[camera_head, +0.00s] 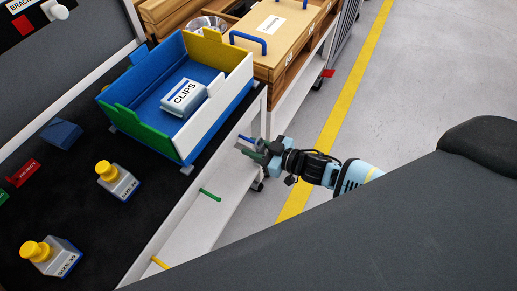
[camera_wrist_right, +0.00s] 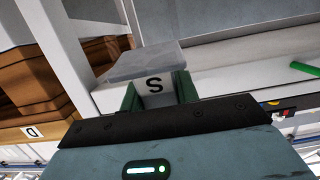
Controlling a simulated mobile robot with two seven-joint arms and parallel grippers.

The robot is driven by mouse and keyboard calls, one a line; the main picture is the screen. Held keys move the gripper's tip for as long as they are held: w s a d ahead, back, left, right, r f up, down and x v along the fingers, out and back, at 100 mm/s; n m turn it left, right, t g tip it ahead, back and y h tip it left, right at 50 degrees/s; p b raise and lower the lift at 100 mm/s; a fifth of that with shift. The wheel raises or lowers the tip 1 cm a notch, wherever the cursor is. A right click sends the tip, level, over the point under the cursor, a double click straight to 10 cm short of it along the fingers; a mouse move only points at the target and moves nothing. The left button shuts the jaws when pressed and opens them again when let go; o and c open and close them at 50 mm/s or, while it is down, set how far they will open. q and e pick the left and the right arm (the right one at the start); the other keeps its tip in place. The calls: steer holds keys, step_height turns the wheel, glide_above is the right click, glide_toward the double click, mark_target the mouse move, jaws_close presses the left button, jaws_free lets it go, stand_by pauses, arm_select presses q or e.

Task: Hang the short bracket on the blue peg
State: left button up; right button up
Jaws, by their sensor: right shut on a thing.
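My right gripper (camera_head: 254,151) is at the white side panel of the workbench, close to the blue peg (camera_head: 246,139). In the right wrist view my right gripper (camera_wrist_right: 158,92) has its green fingers shut on a grey bracket (camera_wrist_right: 143,63) marked "S". The bracket shows small and partly hidden in the head view (camera_head: 241,147). It is close to the blue peg there, but I cannot tell whether they touch. The blue peg cannot be made out in the right wrist view. My left gripper is not in view.
A green peg (camera_head: 210,195) and a yellow peg (camera_head: 160,262) stick out of the same panel. A blue, white and green bin (camera_head: 233,88) holding a CLIPS box (camera_head: 184,97) stands above on the dark bench top. Wooden crates (camera_head: 275,45) stand behind. The floor at right is clear.

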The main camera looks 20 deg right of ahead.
mark_target(263, 151)
steer(key=shift+b+x, duration=0.55)
steer(key=shift+x, duration=1)
steer(key=shift+f, duration=0.15)
steer(key=o, duration=1.1)
steer(key=shift+s+d, duration=0.1)
steer(key=shift+s, duration=0.05)
steer(key=v, duration=0.7)
steer(key=shift+s+d+p, duration=0.15)
steer(key=shift+s+p, duration=0.1)
steer(key=shift+p, duration=0.1)
